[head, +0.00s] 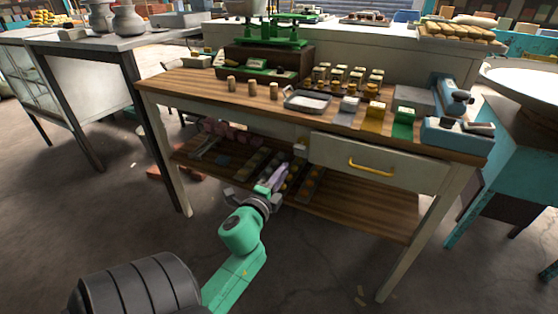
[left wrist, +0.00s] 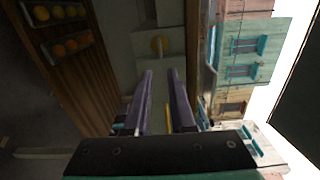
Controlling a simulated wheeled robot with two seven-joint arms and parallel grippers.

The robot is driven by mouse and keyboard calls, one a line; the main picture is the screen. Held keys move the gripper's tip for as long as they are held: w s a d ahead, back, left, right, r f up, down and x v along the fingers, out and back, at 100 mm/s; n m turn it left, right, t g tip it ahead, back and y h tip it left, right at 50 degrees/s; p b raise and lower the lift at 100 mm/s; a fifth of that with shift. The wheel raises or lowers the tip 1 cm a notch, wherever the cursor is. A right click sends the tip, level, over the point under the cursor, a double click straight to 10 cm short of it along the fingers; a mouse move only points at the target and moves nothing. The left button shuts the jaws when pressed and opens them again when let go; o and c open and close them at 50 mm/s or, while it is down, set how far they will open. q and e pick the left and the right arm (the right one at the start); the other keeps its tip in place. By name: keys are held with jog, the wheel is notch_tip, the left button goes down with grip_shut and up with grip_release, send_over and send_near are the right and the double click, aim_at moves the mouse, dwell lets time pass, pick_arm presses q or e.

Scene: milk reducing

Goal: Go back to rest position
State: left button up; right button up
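My left arm reaches from the bottom of the head view toward the table's lower shelf. My left gripper (head: 279,178) is in front of that shelf, below and left of the drawer's yellow handle (head: 370,167). In the left wrist view, the two purple fingers of my left gripper (left wrist: 161,78) stand apart, and I see nothing held between them. My right gripper is in neither view.
The wooden table (head: 190,83) carries small weights, a metal tray (head: 307,101) and a green scale (head: 275,35). Its lower shelf (head: 350,213) holds several small items near my left gripper. A closed drawer (head: 330,150) is above. The floor in front is clear.

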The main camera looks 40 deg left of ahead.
pick_arm(q)
jog(key=shift+v, duration=1)
jog(key=s+d+f+n+g+h+p, duration=0.1)
jog(key=s+d+f+n+g+p, duration=0.15)
jog(key=f, duration=0.75)
jog(key=s+d+f+n+g+h+p, duration=0.2)
jog(key=f+g, duration=0.1)
jog(key=f, duration=0.7)
jog(key=s+d+f+n+g+h+p, duration=0.1)
jog(key=s+d+f+n+g+p, duration=0.15)
jog(key=f, duration=0.75)
jog(key=s+d+f+n+g+p, duration=0.1)
jog(key=s+f, duration=0.3)
jog(key=s, duration=0.4)
jog(key=s+d+f+n+g+h+p, duration=0.1)
jog(key=s+f+g, duration=0.3)
jog(key=s, duration=0.4)
jog(key=s+d+f+n+g+p, duration=0.2)
jog(key=s+f, duration=0.3)
jog(key=s, duration=0.4)
jog(key=shift+d+f+n+g+h+p, duration=0.3)
jog(key=shift+d+n+g+h, duration=0.15)
jog(key=shift+d, duration=0.4)
